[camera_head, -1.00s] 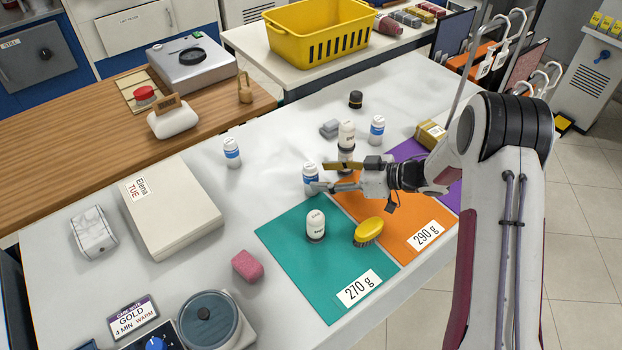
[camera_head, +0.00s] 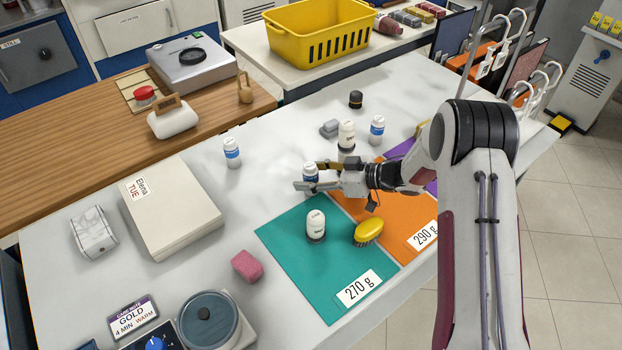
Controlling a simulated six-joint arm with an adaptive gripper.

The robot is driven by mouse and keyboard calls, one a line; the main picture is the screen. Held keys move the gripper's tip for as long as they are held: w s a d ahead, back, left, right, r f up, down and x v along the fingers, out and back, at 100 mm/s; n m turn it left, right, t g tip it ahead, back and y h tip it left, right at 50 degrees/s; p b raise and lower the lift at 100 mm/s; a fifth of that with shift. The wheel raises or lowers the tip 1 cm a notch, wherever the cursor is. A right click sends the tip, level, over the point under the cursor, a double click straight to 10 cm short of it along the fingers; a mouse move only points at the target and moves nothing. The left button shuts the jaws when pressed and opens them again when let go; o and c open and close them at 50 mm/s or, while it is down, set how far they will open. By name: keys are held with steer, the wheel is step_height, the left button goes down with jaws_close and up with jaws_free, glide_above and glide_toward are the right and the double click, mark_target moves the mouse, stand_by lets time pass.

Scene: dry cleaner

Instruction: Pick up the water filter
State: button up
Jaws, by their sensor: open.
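No label that I can read marks the water filter. Small white canisters stand on the table. One with a blue band (camera_head: 310,170) stands at the far edge of the green mat, partly hidden by my gripper (camera_head: 304,177). My gripper is open, its fingers on the near and far sides of this canister; contact cannot be told. Other blue-banded canisters stand at left (camera_head: 232,153) and at the back (camera_head: 377,129). A white canister with a dark base (camera_head: 316,225) stands on the green mat. A similar one (camera_head: 346,135) stands just behind my gripper.
The green mat (camera_head: 297,269) has a 270 g card and a yellow brush (camera_head: 368,232). The orange mat (camera_head: 400,243) beside it has a 290 g card. A white box (camera_head: 170,210) and pink sponge (camera_head: 247,266) lie left.

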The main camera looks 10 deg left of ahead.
stand_by(0.3)
steer(key=c, duration=1.3)
steer(key=shift+o, duration=0.2)
steer(key=shift+r, duration=5)
